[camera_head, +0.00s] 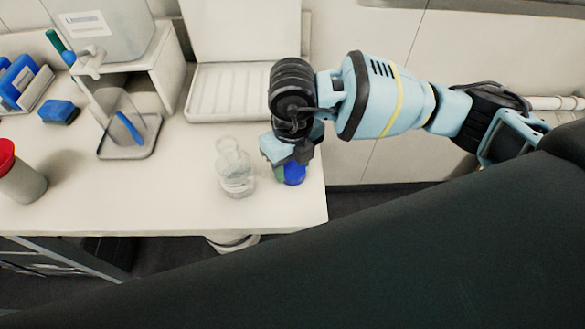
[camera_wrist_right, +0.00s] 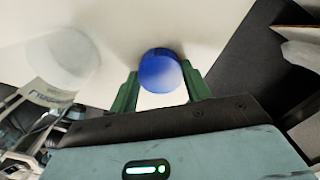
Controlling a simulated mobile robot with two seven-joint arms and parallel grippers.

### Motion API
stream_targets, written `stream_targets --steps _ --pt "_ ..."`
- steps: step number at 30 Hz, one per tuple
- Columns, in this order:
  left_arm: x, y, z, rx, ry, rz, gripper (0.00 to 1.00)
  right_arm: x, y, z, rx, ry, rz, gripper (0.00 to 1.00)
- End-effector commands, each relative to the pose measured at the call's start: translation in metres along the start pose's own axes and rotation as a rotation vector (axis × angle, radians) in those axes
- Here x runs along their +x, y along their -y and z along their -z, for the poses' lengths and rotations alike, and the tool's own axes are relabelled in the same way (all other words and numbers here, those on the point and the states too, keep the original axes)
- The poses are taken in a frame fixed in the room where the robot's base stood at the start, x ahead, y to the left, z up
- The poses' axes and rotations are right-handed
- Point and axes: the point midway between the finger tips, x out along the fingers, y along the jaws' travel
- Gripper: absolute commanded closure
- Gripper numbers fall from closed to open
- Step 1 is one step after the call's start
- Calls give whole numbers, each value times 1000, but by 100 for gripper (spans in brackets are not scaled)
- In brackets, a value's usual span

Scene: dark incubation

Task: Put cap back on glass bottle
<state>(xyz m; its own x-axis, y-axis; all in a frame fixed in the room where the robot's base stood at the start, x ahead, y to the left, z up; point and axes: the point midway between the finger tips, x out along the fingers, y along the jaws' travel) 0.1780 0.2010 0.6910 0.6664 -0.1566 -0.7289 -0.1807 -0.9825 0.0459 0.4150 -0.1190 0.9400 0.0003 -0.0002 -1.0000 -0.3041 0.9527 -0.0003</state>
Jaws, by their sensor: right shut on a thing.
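A clear glass bottle (camera_head: 236,172) stands upright near the front right part of the white table, its neck open at the top. It also shows at the left in the right wrist view (camera_wrist_right: 60,75), partly transparent. A blue cap (camera_head: 294,174) is right of the bottle, near the table's right edge. In the right wrist view the cap (camera_wrist_right: 160,72) sits between the two green fingers of my right gripper (camera_wrist_right: 160,88), which is shut on it. Whether the cap touches the table I cannot tell. My left gripper is not in view.
A white ribbed tray (camera_head: 240,92) lies behind the bottle. At the left are a clear-walled holder (camera_head: 128,140), a blue block (camera_head: 59,112) and a red-lidded container (camera_head: 20,178). The table's right edge is close beside the cap. Free table lies left of the bottle.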

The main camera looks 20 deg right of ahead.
Motion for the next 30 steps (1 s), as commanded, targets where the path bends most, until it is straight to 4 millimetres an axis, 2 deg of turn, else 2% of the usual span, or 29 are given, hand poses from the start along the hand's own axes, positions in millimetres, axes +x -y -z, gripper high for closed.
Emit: stream_targets --steps 11,24,30 --pt "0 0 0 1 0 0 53 -6 0 -1 0 3 0 74" --pt "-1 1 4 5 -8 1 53 -81 0 -1 -1 4 0 74" --pt "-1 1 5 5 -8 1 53 -98 0 0 1 1 0 74"
